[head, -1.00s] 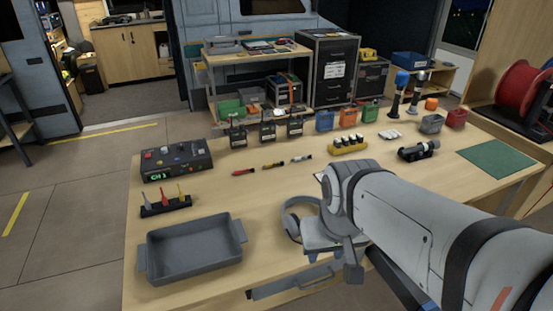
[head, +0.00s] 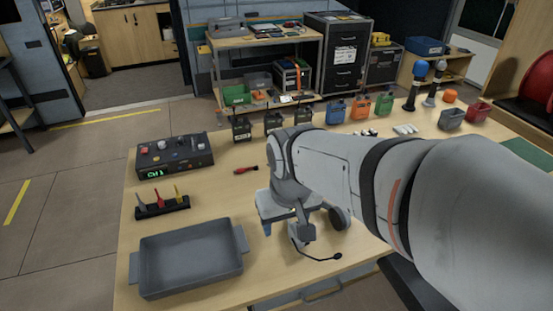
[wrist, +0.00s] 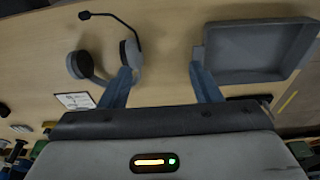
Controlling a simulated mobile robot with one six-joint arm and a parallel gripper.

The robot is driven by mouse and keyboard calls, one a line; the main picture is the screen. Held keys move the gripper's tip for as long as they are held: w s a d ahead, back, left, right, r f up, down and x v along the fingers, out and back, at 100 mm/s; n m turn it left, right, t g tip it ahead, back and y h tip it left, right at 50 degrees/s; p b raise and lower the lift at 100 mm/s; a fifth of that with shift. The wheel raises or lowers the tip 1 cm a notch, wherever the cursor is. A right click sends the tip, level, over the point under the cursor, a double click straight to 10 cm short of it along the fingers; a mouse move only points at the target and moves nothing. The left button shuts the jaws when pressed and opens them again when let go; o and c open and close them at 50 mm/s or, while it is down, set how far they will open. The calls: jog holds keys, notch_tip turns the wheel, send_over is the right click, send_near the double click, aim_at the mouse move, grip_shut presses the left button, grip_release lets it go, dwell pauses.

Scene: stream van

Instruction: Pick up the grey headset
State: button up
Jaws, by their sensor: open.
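The grey headset (head: 340,217) lies on the wooden table, partly hidden behind my arm in the head view. Its thin microphone boom points toward the table's front edge. In the wrist view the headset (wrist: 80,66) shows at the upper left, with two round ear cups and the boom at the top. My gripper (head: 287,229) is open, with nothing between its fingers. In the wrist view one finger of my gripper (wrist: 162,74) overlaps the right-hand ear cup; whether they touch, I cannot tell.
A grey tray (head: 188,263) stands left of my gripper. Behind it are a black stand with coloured tools (head: 162,206) and a control box (head: 175,155). Radios (head: 242,128) and small coloured containers (head: 360,108) line the table's back. A white card (wrist: 75,100) lies near the headset.

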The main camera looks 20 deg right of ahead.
jog(key=w+d+f+b, duration=0.1)
jog(key=w+d+f, duration=0.1)
jog(key=w+f, duration=0.1)
jog(key=w+d+f+g, duration=0.1)
jog(key=w+d+f, duration=0.1)
jog(key=w+f, duration=0.1)
jog(key=w+d+f+n+g+b, duration=0.1)
jog(key=w+d+f, duration=0.1)
jog(key=w+f, duration=0.1)
jog(key=shift+f+b, duration=0.3)
jog(key=shift+f, duration=0.2)
jog(key=shift+d+f, duration=0.15)
jog(key=shift+f, duration=0.2)
jog(key=f, duration=0.5)
jog(key=w+f, duration=0.1)
jog(key=f, duration=0.1)
jog(key=shift+d+f+b, duration=0.2)
jog(key=shift+b, duration=0.1)
jog(key=shift+c, duration=0.4)
jog(key=c, duration=1.1)
jog(key=shift+r, duration=0.1)
